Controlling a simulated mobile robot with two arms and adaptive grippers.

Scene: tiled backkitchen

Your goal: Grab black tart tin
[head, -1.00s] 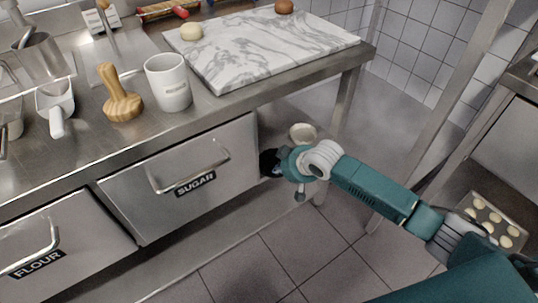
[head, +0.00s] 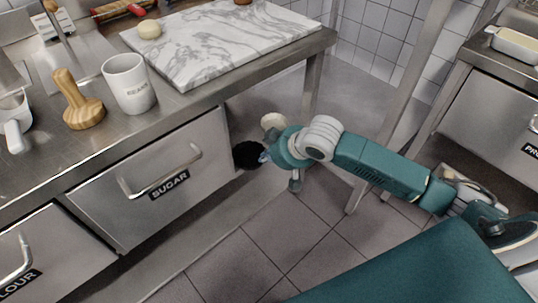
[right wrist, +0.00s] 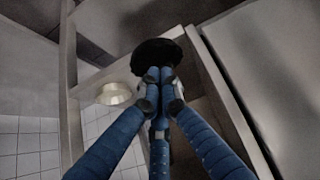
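The black tart tin (head: 248,154) is a dark round shape just right of the sugar drawer, under the steel counter. My right gripper (head: 266,156) reaches it from the right, its tips at the tin's edge. In the right wrist view the blue fingers of my right gripper (right wrist: 158,76) are drawn together on the near edge of the black tart tin (right wrist: 157,50). The fingers hide part of that edge. My left gripper is not in view.
A cream bowl (head: 272,121) stands behind my right gripper; it also shows in the right wrist view (right wrist: 115,94). The sugar drawer (head: 150,180) is close on the left. A counter leg (head: 314,90) stands behind my arm. The tiled floor (head: 240,240) in front is clear.

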